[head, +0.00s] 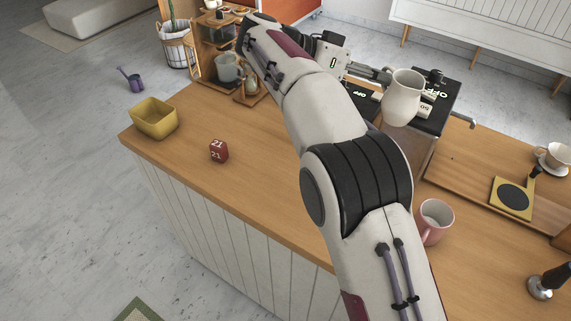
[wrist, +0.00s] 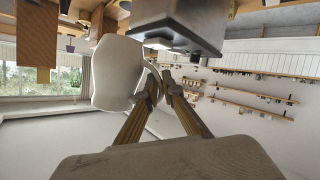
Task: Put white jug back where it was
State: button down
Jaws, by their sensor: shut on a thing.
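The white jug (head: 403,98) is in the head view, upright beside a black-topped machine (head: 440,112). My gripper (head: 387,76) reaches to the jug from the left and is shut on it. In the wrist view the jug (wrist: 116,72) shows left of the two fingertips (wrist: 160,85), which close on its handle. The wrist picture appears turned over. The dark machine body (wrist: 185,22) is close by there. I cannot tell whether the jug's base touches the machine top or hangs just above it.
A pink mug (head: 434,222) stands on the wooden counter (head: 262,185) at right. A wooden shelf (head: 212,48) with cups is at the back left. A cup (head: 553,157) stands at far right.

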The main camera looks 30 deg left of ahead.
jog(key=s+a+f+n+t+y, duration=0.1)
jog(key=s+a+f+n+y, duration=0.3)
jog(key=a, duration=0.4)
jog(key=s+a+f+n+t+y, duration=0.2)
jog(key=s+a+f+n+y, duration=0.1)
jog(key=a, duration=0.5)
jog(key=s+a+f+n+t+y, duration=0.1)
jog(key=s+a+f+n+y, duration=0.3)
jog(key=a+f, duration=0.3)
jog(key=shift+s+a+n+t+y, duration=0.3)
jog(key=shift+a+n+y, duration=0.2)
jog(key=shift+a, duration=0.3)
jog(key=shift+f, duration=3.15)
jog(key=shift+f, duration=1.85)
